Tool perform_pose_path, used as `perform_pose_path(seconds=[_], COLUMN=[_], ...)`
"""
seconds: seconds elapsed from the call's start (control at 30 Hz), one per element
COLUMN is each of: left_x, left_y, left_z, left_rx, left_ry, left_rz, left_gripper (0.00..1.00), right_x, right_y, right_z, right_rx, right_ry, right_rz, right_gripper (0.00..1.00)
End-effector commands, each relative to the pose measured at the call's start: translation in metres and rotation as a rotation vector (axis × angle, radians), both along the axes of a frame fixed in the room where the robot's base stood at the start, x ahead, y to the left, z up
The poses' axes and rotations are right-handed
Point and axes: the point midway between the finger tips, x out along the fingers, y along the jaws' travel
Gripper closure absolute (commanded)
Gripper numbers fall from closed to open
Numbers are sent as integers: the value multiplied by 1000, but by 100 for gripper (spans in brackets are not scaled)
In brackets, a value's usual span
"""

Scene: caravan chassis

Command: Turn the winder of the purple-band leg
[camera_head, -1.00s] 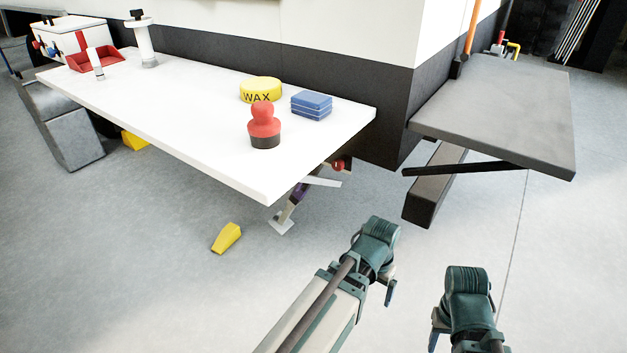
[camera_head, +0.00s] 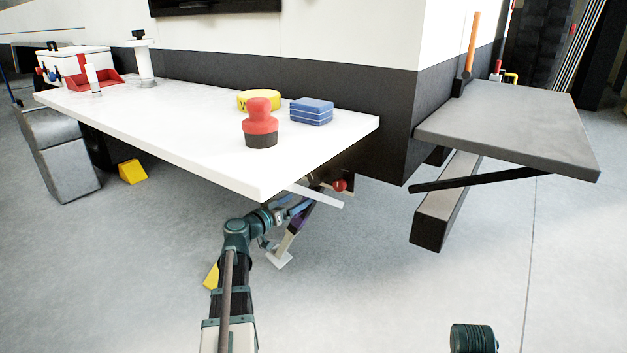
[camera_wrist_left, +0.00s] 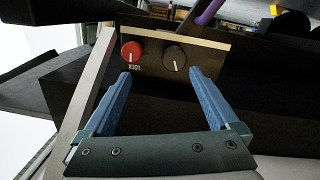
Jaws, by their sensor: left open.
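The purple-band leg (camera_head: 296,226) slopes down beneath the corner of the white table to a pale foot plate. In the left wrist view its purple band (camera_wrist_left: 207,13) shows at the top. A red knob (camera_wrist_left: 131,51) and a black knob (camera_wrist_left: 175,57), each with a white mark, sit side by side on a dark panel. The red knob (camera_head: 340,185) also shows under the table in the head view. I cannot tell which part is the winder. My left gripper (camera_wrist_left: 160,76) is open and empty, its blue fingertips just below the knobs. My right gripper is out of view.
The white table (camera_head: 180,140) overhangs my left arm. It carries a red-and-black handle (camera_head: 260,122), blue blocks (camera_head: 311,111) and a yellow wax tin (camera_head: 259,98). A grey shelf (camera_head: 510,130) and a dark beam (camera_head: 440,210) stand at right.

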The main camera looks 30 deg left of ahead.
Motion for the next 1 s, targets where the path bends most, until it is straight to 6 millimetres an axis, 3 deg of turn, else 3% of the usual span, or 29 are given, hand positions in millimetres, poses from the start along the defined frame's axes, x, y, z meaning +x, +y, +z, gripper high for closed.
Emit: perform_pose_path(seconds=[0.03,0.1,0.37,0.8,1.0], left_x=[-2,-5,3,87,116], left_y=[14,24,27,20,17], left_z=[5,9,11,11,11], left_rx=[2,6,7,7,7], left_ry=[-23,-43,-51,-50,-50], left_rz=[27,49,55,52,53], left_gripper=[6,6,6,6,6], right_x=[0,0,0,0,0], right_y=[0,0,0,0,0], right_z=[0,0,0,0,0], right_rx=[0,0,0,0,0], right_ry=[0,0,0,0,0], right_rz=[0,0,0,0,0], right_gripper=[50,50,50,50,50])
